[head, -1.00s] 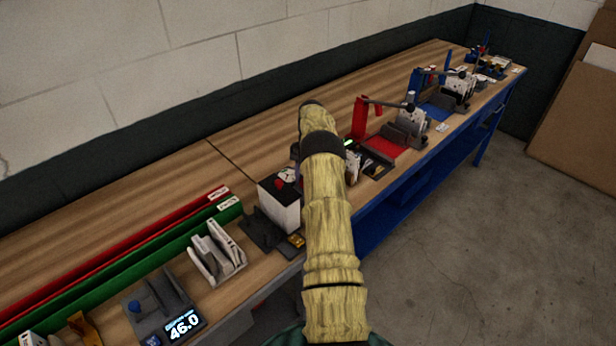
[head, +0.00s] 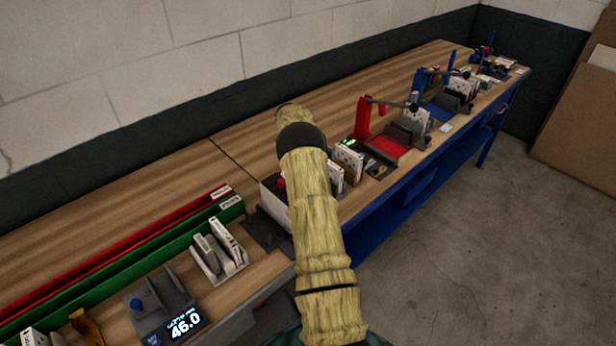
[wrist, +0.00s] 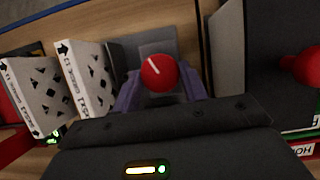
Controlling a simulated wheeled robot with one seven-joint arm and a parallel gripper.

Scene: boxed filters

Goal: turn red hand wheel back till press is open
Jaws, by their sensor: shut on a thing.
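The red hand wheel (wrist: 158,72) shows in the wrist view as a round red knob with a white line on its face. My gripper (wrist: 160,88) has its two purple-grey fingers closed on either side of it. A grey block (wrist: 146,44) lies just beyond the wheel; I cannot tell how far the press is open. Two white patterned boxes (wrist: 37,92) (wrist: 89,76) stand side by side to the left of the wheel. In the head view my arm hides the gripper and the wheel.
A dark box with a red knob (wrist: 303,66) is close on the right in the wrist view. In the head view, a red lever fixture (head: 363,118) stands further along the bench (head: 185,165), and a display (head: 183,325) reads 46.0. The back of the bench is clear.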

